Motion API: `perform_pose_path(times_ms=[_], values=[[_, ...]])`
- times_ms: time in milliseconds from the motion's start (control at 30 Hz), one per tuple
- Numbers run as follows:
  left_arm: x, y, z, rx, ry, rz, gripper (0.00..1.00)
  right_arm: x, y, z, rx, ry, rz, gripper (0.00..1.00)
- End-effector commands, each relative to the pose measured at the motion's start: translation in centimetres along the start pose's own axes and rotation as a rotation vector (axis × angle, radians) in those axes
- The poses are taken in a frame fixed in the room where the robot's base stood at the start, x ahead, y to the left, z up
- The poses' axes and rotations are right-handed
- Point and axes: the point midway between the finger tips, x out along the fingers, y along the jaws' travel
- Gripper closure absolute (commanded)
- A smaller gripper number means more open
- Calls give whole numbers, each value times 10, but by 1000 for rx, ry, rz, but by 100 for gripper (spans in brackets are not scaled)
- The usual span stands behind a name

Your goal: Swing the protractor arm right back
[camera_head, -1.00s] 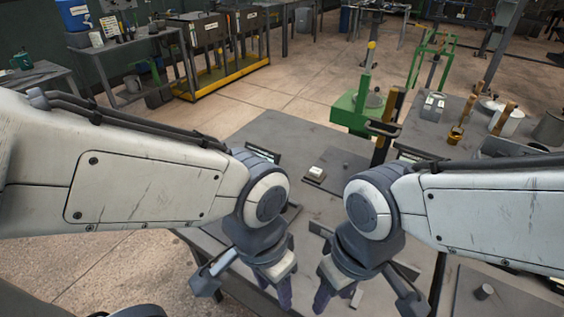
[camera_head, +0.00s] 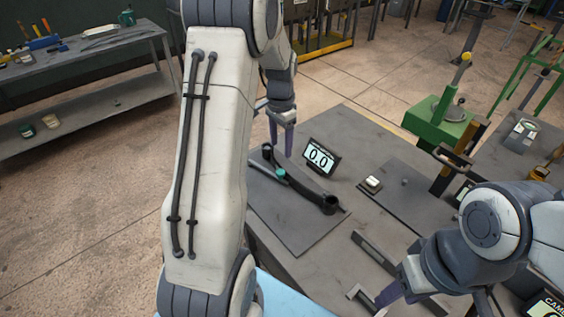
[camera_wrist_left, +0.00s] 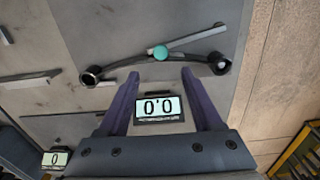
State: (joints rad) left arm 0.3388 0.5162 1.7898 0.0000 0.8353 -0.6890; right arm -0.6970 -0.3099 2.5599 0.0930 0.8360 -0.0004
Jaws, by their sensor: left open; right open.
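The protractor (camera_head: 305,186) lies on a dark plate on the bench. It has a dark curved bar with round cups at both ends, a teal pivot (camera_head: 281,173) and a display (camera_head: 320,157) reading 0.0. In the left wrist view the pale straight arm (camera_wrist_left: 195,38) extends from the teal pivot (camera_wrist_left: 158,52) toward the upper right, apart from the right cup (camera_wrist_left: 219,65). My left gripper (camera_wrist_left: 160,73) is open and empty, its fingers either side of the display in that view. My right gripper (camera_head: 385,300) is open, low at the right.
A small block (camera_head: 371,183) sits on a neighbouring plate. A green fixture (camera_head: 440,120) with an upright lever stands behind. Loose flat bars lie on the front of the bench. A side table (camera_head: 80,65) stands at the far left.

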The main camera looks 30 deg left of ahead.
Motion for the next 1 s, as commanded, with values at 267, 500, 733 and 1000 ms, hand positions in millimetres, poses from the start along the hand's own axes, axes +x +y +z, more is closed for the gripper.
perform_pose_path(times_ms=[267, 500, 733, 1000], values=[[40, -2, 1, 1, -6, 5, 34, -8, 0, 0, 0, 0, 0, 50], [82, -1, 1, 0, -4, 3, 34, -15, -1, -1, 0, 0, 0, 50], [102, -2, 0, 0, -1, 1, 34, -18, -1, -1, 0, 0, 0, 50], [104, -2, 0, -1, 0, 0, 34, -18, -1, -1, 0, 0, 0, 50]])
